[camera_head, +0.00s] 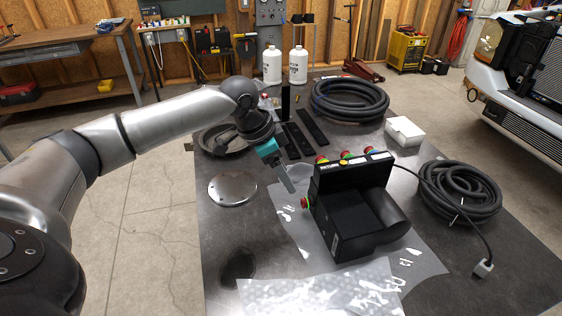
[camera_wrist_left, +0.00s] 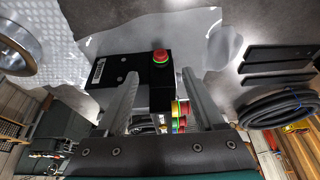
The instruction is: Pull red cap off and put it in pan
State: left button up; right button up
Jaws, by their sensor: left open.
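A black control box (camera_head: 350,200) sits on clear plastic sheeting on the table. My left gripper (camera_head: 288,187) is open and empty, close above and left of the box. In the left wrist view its fingers (camera_wrist_left: 162,88) are spread, with the side cap beyond them. A round metal pan (camera_head: 209,150) lies behind my left wrist, partly hidden by it.
A shiny metal disc (camera_head: 232,188) lies left of the box. Coiled black hose (camera_head: 350,99) and coiled cable (camera_head: 459,192) lie behind and right. A white box (camera_head: 404,131), two white bottles (camera_head: 298,65) and flat black bars (camera_head: 304,138) are also there. Bubble wrap (camera_head: 320,290) covers the near edge.

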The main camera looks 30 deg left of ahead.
aim_at(303, 200)
pick_arm(q)
jog(key=b+x, duration=0.1)
jog(key=x, duration=0.9)
jog(key=shift+w+d+f, duration=0.2)
jog(key=shift+f, duration=0.1)
pick_arm(e)
jog(key=shift+w+d+f, duration=0.5)
jog(key=shift+d+f, duration=0.05)
jog(key=shift+f, duration=0.05)
pick_arm(q)
jog(key=shift+c, duration=0.2)
grip_shut()
pick_arm(e)
jog(key=shift+a, duration=0.1)
pick_arm(q)
jog(key=c, duration=0.6)
grip_release()
jog(key=shift+c, duration=0.2)
jog(key=shift+r, duration=0.1)
grip_shut()
jog(key=shift+d, duration=0.1)
jog(key=shift+w+r, duration=0.15)
